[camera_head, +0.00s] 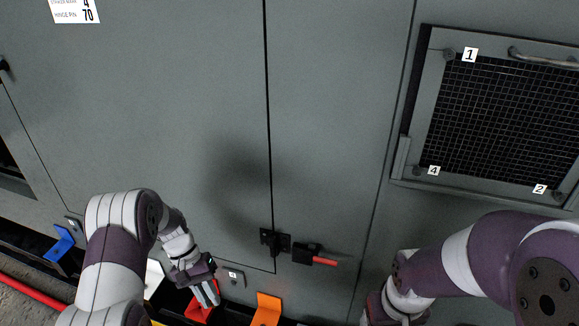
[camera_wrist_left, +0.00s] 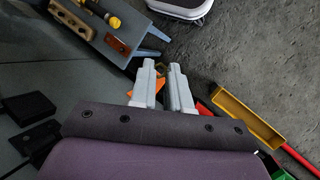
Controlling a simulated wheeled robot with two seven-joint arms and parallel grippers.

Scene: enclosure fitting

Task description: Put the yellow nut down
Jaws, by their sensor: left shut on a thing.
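My left gripper (camera_head: 212,294) is low in front of the enclosure in the head view, over a red bin (camera_head: 196,312). In the left wrist view its two pale fingers (camera_wrist_left: 165,78) have a narrow gap between them, and it is shut on the yellow nut.
An orange bin (camera_head: 267,309) and a blue bin (camera_head: 59,244) stand along the enclosure's foot. A yellow tray (camera_wrist_left: 246,116) shows in the left wrist view, as does a grey shelf with tools (camera_wrist_left: 100,38). A red-handled latch (camera_head: 312,256) sticks out from the door.

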